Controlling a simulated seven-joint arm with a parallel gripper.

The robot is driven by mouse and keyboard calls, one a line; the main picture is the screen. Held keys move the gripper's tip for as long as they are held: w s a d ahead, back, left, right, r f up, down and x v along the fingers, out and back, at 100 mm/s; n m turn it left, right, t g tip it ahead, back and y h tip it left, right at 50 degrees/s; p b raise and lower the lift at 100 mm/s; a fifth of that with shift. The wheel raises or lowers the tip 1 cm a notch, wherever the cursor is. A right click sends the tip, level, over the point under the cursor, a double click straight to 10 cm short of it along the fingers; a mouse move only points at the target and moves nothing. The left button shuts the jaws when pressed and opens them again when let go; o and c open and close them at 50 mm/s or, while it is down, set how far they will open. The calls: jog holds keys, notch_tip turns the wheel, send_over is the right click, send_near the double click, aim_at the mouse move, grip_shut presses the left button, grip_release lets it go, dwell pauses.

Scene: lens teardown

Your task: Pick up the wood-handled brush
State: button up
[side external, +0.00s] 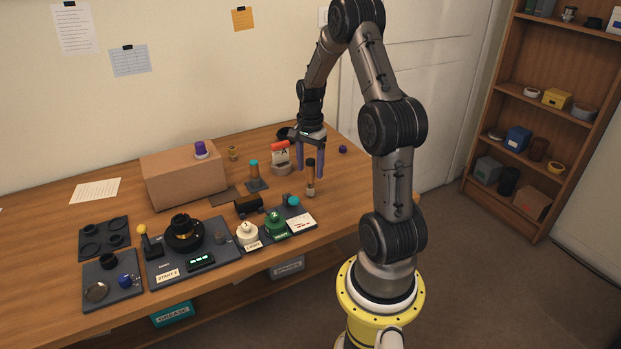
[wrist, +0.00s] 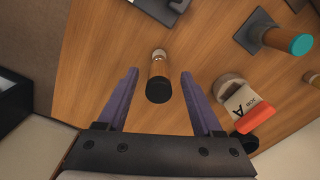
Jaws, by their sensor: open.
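The wood-handled brush (side external: 310,187) stands upright near the right end of the wooden table, with a dark top end and a pale foot. In the wrist view the brush (wrist: 157,70) is seen from above, its black end towards me. My gripper (side external: 309,174) points down over it, with its two purple fingers apart. In the wrist view my gripper (wrist: 158,75) has one finger on each side of the brush, with a visible gap on both sides. The fingers do not appear to touch it.
A holder labelled A with a red-orange part (side external: 280,150) stands close to the left of my gripper. A teal-topped post (side external: 254,172) is further left. Green and white labelled parts (side external: 277,226) lie in front. A small purple ball (side external: 343,149) sits behind right.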

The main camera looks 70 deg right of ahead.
aim_at(310, 176)
jog(key=shift+f, duration=1.85)
grip_shut()
